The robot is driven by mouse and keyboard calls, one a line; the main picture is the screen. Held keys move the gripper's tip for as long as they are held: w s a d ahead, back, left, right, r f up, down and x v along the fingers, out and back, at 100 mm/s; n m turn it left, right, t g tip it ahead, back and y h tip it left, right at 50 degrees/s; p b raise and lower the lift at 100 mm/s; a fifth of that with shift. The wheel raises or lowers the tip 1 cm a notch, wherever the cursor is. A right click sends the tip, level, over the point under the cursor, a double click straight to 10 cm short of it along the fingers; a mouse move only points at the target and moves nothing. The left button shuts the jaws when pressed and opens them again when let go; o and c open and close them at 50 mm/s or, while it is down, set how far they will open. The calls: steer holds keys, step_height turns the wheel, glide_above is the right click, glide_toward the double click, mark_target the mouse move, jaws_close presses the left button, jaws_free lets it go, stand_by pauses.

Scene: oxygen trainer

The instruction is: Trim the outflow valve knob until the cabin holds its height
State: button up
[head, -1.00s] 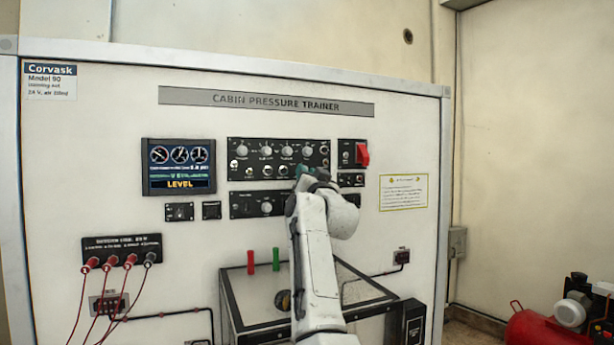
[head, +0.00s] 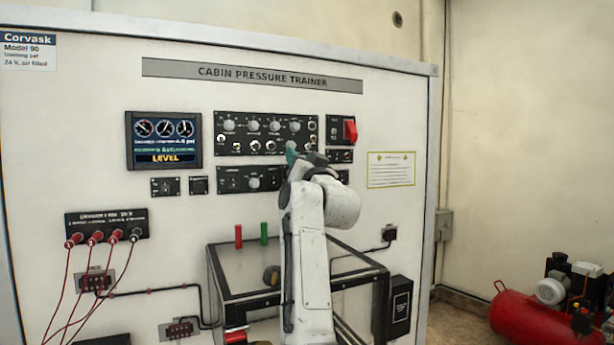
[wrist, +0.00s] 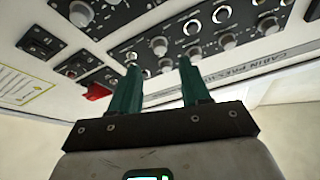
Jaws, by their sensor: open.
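The upper black control panel (head: 266,133) carries rows of knobs and switches. The lower black panel (head: 228,181) has one larger grey knob (head: 253,183), which also shows in the wrist view (wrist: 80,12). I cannot read which knob is the outflow valve. My gripper (head: 292,153) has its green fingers at the lower right of the upper panel. In the wrist view my gripper (wrist: 158,62) is open, fingers apart and empty, with a small knob (wrist: 158,45) seen between the tips. Contact cannot be told. The display (head: 164,140) shows three dials and "LEVEL".
A red guarded switch (head: 350,130) sits right of the upper panel. A framed box (head: 214,262) juts out below, with red (head: 239,235) and green (head: 264,232) handles behind it. Red leads hang from a socket block (head: 107,223) at left. A red compressor (head: 530,315) stands at right.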

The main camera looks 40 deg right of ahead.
steer(key=shift+b+v, duration=0.65)
steer(key=shift+v, duration=1.7)
